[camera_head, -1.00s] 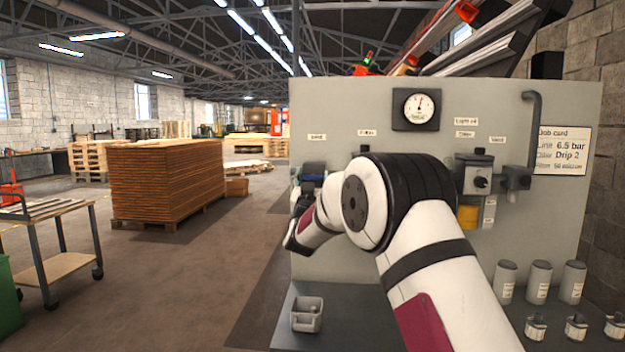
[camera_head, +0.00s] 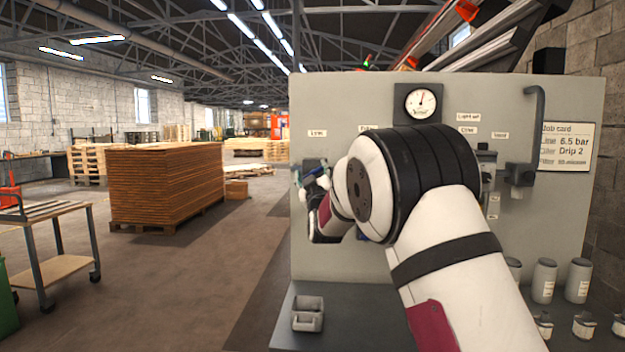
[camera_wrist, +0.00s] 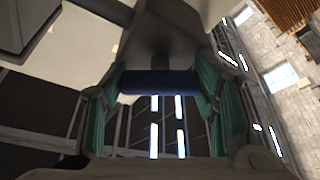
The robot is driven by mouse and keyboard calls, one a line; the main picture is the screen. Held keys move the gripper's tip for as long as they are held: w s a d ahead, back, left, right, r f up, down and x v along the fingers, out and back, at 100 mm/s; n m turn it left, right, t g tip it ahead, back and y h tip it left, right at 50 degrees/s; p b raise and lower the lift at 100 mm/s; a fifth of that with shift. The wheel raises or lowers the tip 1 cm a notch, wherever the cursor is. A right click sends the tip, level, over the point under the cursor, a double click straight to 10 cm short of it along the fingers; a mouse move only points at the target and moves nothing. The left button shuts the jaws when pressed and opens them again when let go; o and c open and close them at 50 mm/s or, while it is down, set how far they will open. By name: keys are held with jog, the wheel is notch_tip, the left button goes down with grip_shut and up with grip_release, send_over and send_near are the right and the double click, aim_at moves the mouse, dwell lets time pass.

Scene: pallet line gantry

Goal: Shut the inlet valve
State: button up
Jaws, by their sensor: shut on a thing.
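The valve's blue handle (camera_wrist: 158,83) lies across the wrist view between the two green-padded fingers of my gripper (camera_wrist: 160,92). A dark stem shows behind the handle. My gripper is shut on this handle, with a finger at each end. In the head view my gripper (camera_head: 314,180) is at the left edge of the grey panel, below a small label (camera_head: 317,133). A bit of the blue handle (camera_head: 322,183) shows there and looks tilted. My own arm and the gripper hide most of the valve body.
The grey panel (camera_head: 340,100) carries a gauge (camera_head: 421,103), a bent pipe (camera_head: 536,130) and a job card (camera_head: 565,146). A small bin (camera_head: 308,315) and several canisters (camera_head: 545,281) stand on the ledge below.

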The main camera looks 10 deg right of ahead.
jog(key=n+y+b, duration=0.1)
jog(key=n, duration=0.2)
jog(key=n+g+y, duration=0.1)
jog(key=n, duration=0.3)
jog(key=shift+g+y+b, duration=0.3)
jog(key=shift+b, duration=0.1)
jog(key=n+g, duration=0.1)
jog(key=n, duration=0.2)
jog(key=n+g, duration=0.1)
jog(key=n, duration=0.1)
jog(key=shift+n+y, duration=0.4)
jog(key=o, duration=1.2)
jog(key=s, duration=0.8)
jog(key=s+d, duration=0.1)
jog(key=s, duration=0.3)
